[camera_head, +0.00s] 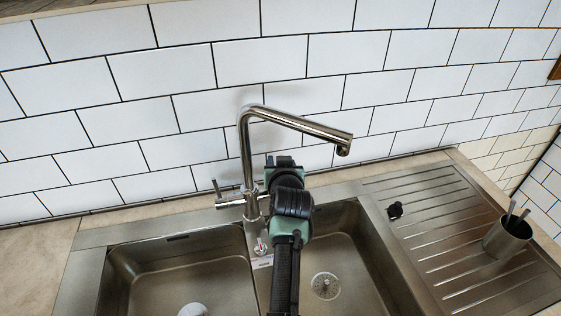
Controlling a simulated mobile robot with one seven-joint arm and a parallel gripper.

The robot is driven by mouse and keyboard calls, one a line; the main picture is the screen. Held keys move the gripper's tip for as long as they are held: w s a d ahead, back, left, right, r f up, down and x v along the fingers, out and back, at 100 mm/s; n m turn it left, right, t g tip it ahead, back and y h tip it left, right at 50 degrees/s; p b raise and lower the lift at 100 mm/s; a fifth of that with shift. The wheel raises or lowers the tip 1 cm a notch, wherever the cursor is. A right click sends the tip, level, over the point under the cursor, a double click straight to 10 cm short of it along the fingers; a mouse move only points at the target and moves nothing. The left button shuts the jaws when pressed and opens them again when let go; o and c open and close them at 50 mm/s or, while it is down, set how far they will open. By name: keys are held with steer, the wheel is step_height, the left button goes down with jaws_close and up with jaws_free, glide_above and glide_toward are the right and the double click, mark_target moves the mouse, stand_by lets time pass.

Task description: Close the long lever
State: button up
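A chrome faucet (247,160) stands behind the sink, its spout angled to the right. A thin lever (216,188) juts up and out from the left side of the faucet body, above a short side piece. My arm rises from the bottom of the picture, and my gripper (284,163) is just right of the faucet column, with the lever on the column's other side. The fingers are small and dark and partly hidden by my wrist, so their opening and any contact with the faucet cannot be made out.
The steel sink has a left basin (170,265) and a right basin (345,240), partly behind my arm. A metal cup (507,238) holding utensils stands farther right. A tiled wall (260,60) closes off the back.

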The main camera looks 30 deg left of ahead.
steer(key=v, duration=1.3)
steer(key=shift+b, duration=0.3)
steer(key=shift+d, duration=0.1)
